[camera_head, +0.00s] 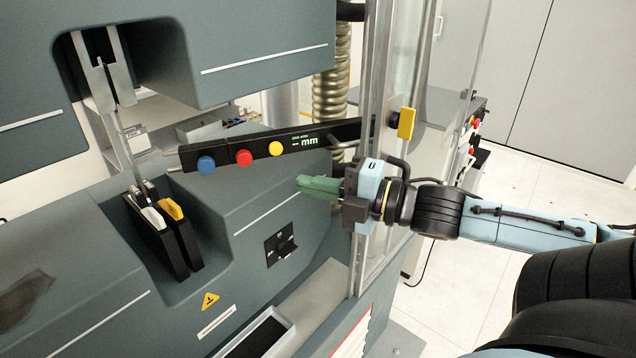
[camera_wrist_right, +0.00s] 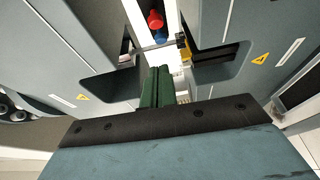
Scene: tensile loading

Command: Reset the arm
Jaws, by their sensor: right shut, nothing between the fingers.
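My right gripper (camera_head: 318,187), with green fingers, is shut and empty in the head view. It is in front of the grey-green testing machine (camera_head: 200,320), below and to the right of the black button panel (camera_head: 320,140). The panel carries blue (camera_head: 206,164), red (camera_head: 244,158) and yellow (camera_head: 276,149) buttons and a small "mm" display. In the right wrist view the shut green fingers (camera_wrist_right: 157,88) point towards the machine. My left gripper is not in view.
A metal specimen (camera_head: 126,140) stands between the upper grip (camera_head: 100,75) and the lower black clamps (camera_head: 165,235). A clear door with a metal frame (camera_head: 372,240) and yellow handle (camera_head: 407,123) stands beside my right gripper. White floor (camera_head: 450,290) is free at the right.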

